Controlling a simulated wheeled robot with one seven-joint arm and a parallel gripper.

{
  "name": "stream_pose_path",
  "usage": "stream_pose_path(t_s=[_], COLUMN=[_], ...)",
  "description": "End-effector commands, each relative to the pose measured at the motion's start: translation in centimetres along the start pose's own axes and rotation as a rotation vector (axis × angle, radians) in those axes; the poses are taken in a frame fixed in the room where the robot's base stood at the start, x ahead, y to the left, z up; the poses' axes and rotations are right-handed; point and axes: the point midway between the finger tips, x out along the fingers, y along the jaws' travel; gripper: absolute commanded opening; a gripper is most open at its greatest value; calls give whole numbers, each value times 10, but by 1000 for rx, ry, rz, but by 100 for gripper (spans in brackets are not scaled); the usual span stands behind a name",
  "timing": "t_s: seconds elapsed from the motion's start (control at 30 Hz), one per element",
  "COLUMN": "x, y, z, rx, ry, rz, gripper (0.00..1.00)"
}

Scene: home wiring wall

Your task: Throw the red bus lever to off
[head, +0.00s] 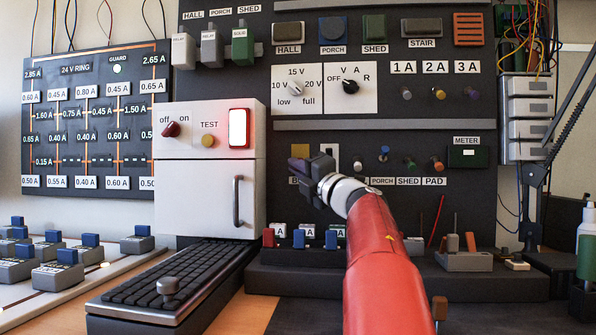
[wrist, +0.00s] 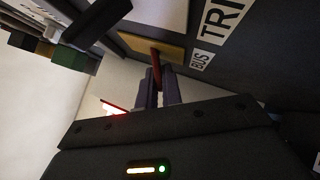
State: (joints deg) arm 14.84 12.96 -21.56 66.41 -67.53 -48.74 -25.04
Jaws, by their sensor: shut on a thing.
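The red bus lever (wrist: 156,66) stands out from a yellow plate (wrist: 146,43) on the dark panel, beside a label reading BUS. In the wrist view my gripper (wrist: 159,88) has its two fingers shut around the lever's outer part. In the head view my gripper (head: 308,170) is at the panel's lower left, just below the top of the yellow plate (head: 300,150). There my gripper hides the lever and most of its label. I cannot tell from these views whether the lever stands at on or off.
A white box (head: 210,180) with a red off/on knob (head: 171,130) and a lit red-framed switch (head: 239,128) is left of my gripper. Small toggles (head: 410,163) sit to the right. A keyboard-like unit (head: 165,285) and a dark ledge (head: 400,285) lie below.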

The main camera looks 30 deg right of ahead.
Motion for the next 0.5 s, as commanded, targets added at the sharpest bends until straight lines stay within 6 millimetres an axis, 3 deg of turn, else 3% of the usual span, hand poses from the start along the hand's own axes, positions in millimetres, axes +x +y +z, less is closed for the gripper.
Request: stream_pose_path(t_s=[0.3, 0.33, 0.37, 0.5], x=[0, 0, 0, 0], y=[-2, -2, -2, -1], z=[0, 0, 0, 0], rx=[0, 0, 0, 0], ry=[1, 1, 1, 1], rz=[-3, -3, -3, -2], gripper=[0, 11, 15, 16])
